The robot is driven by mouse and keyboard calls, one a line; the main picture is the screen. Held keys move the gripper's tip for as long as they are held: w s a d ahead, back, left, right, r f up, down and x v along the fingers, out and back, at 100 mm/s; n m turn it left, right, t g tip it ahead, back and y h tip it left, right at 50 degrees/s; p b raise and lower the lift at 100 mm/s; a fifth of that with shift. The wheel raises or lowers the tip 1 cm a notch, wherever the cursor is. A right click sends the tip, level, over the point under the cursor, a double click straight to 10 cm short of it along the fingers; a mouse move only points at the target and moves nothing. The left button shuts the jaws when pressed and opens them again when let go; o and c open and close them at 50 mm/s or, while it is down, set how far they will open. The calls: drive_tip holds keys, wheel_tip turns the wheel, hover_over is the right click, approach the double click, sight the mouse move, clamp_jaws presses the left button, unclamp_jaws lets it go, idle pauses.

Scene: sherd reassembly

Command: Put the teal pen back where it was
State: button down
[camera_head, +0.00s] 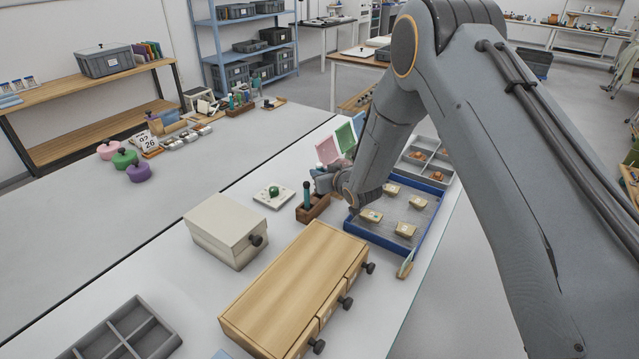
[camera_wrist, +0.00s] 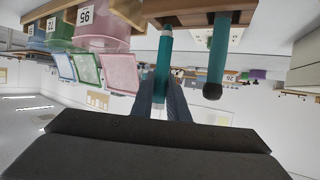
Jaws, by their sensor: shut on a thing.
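In the wrist view, which looks upside down, my gripper (camera_wrist: 165,95) is shut on a slim teal pen (camera_wrist: 162,65). The pen's pale tip points to the brown wooden holder (camera_wrist: 195,18); I cannot tell whether the tip is in a hole or just in front of it. A thicker teal marker with a dark round end (camera_wrist: 217,60) stands in the holder beside it. In the head view my gripper (camera_head: 326,184) is over the far end of the holder (camera_head: 314,210), and the standing marker (camera_head: 306,194) shows at the near end. The held pen is hidden there.
A blue-rimmed tray (camera_head: 385,246) with several small blocks lies right of the holder. A white plate with a green knob (camera_head: 272,194) is left. A cream box (camera_head: 227,236) and a wooden drawer unit (camera_head: 293,283) stand nearer. Pink (camera_head: 328,150) and green panels stand behind.

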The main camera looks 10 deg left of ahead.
wheel_tip(320, 180, down, 4)
drive_tip(key=shift+r+p, duration=0.1)
drive_tip(key=shift+p, duration=0.45)
drive_tip(key=shift+f+b, duration=0.4)
drive_tip(key=shift+f, duration=0.1)
drive_tip(key=shift+f, duration=0.15)
drive_tip(key=c, duration=1.7)
unclamp_jaws()
